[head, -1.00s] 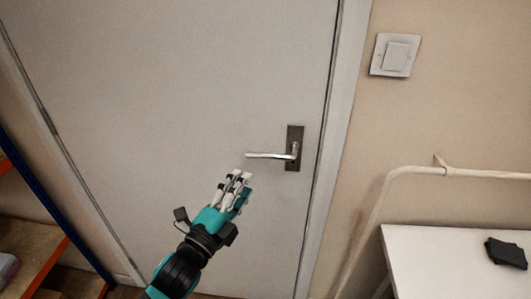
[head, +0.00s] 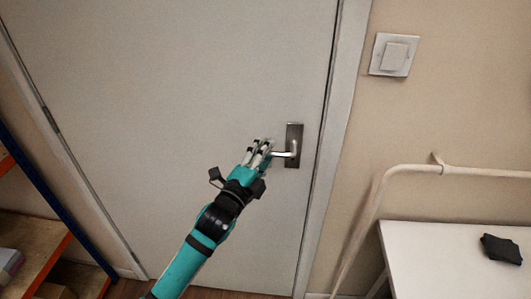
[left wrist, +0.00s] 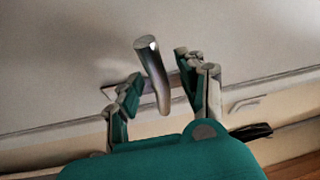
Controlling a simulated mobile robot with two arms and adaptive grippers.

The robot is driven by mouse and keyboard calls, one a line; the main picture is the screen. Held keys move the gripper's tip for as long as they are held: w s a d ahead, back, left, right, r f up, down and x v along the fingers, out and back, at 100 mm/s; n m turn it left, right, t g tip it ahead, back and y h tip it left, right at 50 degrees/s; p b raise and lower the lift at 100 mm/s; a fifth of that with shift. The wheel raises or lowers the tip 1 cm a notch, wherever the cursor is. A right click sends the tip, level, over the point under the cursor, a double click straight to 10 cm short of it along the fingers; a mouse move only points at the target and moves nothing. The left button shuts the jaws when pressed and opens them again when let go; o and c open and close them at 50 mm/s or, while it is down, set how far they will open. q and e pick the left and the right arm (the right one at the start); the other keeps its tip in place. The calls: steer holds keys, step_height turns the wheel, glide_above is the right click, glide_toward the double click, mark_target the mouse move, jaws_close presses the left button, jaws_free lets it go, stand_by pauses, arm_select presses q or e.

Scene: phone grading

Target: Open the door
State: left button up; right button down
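The grey door (head: 190,90) is shut in its frame. Its metal lever handle (head: 290,148) sits on a dark plate near the right edge of the door and points left. My left gripper (head: 262,147) is at the free end of the lever and hides part of it in the head view. In the left wrist view the lever (left wrist: 153,75) stands between the two spread fingers of my left gripper (left wrist: 160,90), with gaps on both sides. My right gripper is not in view.
A white light switch (head: 393,55) is on the wall right of the door. A white table (head: 430,265) with a dark object (head: 501,249) and a pale tube rail (head: 400,169) stand at the right. A shelf (head: 35,245) is at the lower left.

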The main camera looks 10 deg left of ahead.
arm_select(q)
jaws_close()
steer(key=shift+w+f, duration=0.1)
stand_by(0.3)
steer(key=shift+f, duration=0.1)
